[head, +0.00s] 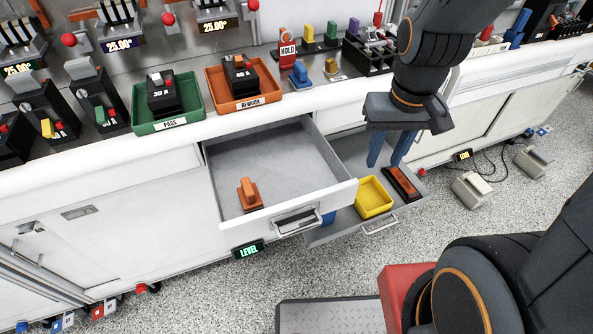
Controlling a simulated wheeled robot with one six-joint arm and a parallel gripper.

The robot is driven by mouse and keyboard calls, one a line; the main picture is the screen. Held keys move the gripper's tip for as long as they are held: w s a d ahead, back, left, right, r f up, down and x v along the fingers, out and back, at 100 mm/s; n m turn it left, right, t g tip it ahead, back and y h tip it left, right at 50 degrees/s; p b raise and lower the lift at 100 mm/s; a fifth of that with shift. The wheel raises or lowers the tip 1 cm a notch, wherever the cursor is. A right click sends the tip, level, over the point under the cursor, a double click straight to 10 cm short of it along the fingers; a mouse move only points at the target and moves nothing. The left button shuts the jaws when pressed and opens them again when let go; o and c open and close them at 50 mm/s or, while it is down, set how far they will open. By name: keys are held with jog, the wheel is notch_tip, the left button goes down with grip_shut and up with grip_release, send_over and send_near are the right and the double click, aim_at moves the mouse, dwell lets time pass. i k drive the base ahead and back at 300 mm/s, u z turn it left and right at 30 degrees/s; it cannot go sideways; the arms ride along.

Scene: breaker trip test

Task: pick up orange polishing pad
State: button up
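An orange block with a raised grip (249,195) stands in the front left corner of the open upper drawer; it looks like the orange polishing pad. A flat, long orange-brown piece with a dark edge (403,183) lies in the lower drawer to the right; I cannot tell whether it is also a pad. My gripper (388,163) points down over the lower drawer, its blue fingers apart with nothing seen between them. It is right of the upper drawer, well away from the orange block. The fingertips are near the yellow bin and the flat piece; contact cannot be told.
The upper drawer (285,160) is pulled out and otherwise bare. The lower drawer (325,236) is also out, holding a yellow bin (373,197) and a partly hidden blue thing. Green (140,116) and orange (272,82) trays stand on the bench above.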

aim_at(250, 198)
jog(key=z, duration=0.9)
jog(key=k, duration=0.85)
jog(key=u, duration=1.05)
jog(key=i, duration=0.5)
